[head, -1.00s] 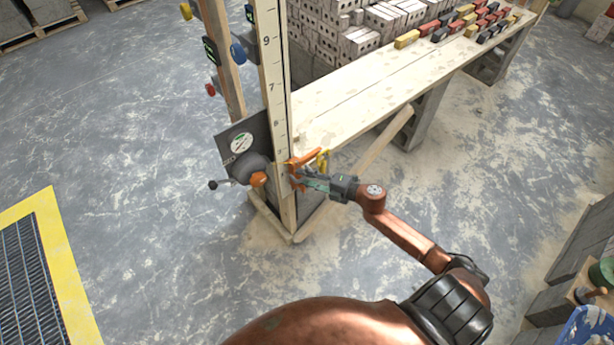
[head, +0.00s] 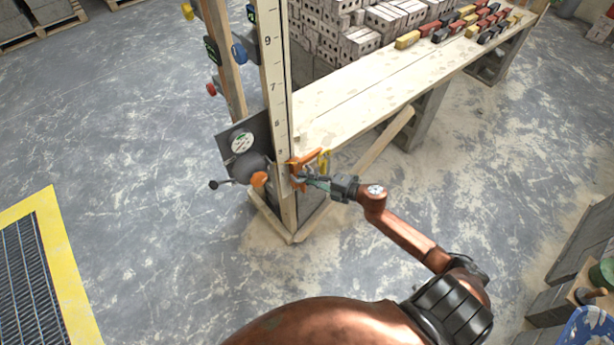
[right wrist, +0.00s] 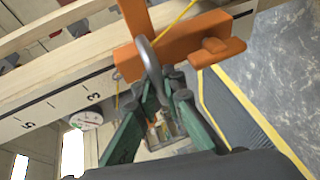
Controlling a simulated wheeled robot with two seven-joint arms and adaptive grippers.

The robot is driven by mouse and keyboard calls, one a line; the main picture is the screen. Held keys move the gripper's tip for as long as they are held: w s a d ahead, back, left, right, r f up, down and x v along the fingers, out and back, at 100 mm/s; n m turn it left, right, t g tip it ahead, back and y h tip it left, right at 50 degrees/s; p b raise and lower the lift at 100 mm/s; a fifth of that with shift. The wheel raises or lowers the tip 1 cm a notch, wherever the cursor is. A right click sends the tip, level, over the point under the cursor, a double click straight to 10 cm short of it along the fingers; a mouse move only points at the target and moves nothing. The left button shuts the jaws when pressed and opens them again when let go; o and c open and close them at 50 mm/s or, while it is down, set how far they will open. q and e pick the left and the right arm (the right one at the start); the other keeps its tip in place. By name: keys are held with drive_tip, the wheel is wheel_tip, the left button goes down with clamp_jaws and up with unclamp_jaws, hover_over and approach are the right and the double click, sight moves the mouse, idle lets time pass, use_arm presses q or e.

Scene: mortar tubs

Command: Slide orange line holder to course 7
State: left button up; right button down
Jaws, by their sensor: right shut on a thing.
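The orange line holder (head: 306,158) sits low on the pale marked pole (head: 275,85), below the 5 mark. In the right wrist view the orange holder (right wrist: 185,45) lies across the pole's edge near the 3 mark, with a grey metal loop (right wrist: 150,62) in front. My right gripper (head: 308,182) is at the holder's near side. Its green fingers (right wrist: 160,100) are closed around the grey loop of the holder. The exact contact is partly hidden by the fingers. My left gripper is out of view.
A plank bench (head: 365,90) with colored bricks (head: 438,33) runs off to the back right. A second post (head: 222,60) with colored knobs stands left of the pole. A dark plate (head: 241,140) and a grey round body (head: 250,167) sit beside it.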

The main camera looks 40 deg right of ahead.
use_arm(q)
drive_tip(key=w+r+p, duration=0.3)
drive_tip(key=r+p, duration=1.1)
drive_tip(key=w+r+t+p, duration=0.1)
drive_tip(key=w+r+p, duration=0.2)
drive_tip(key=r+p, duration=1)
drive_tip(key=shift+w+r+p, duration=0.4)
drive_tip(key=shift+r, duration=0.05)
use_arm(e)
wheel_tip(320, 180, up, 34)
drive_tip(key=shift+w, duration=0.1)
drive_tip(key=c, duration=2)
unclamp_jaws()
drive_tip(key=shift+f, duration=0.1)
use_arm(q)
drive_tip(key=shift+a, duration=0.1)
use_arm(e)
drive_tip(key=v, duration=1.2)
drive_tip(key=shift+a, duration=0.1)
drive_tip(key=shift+f, duration=0.1)
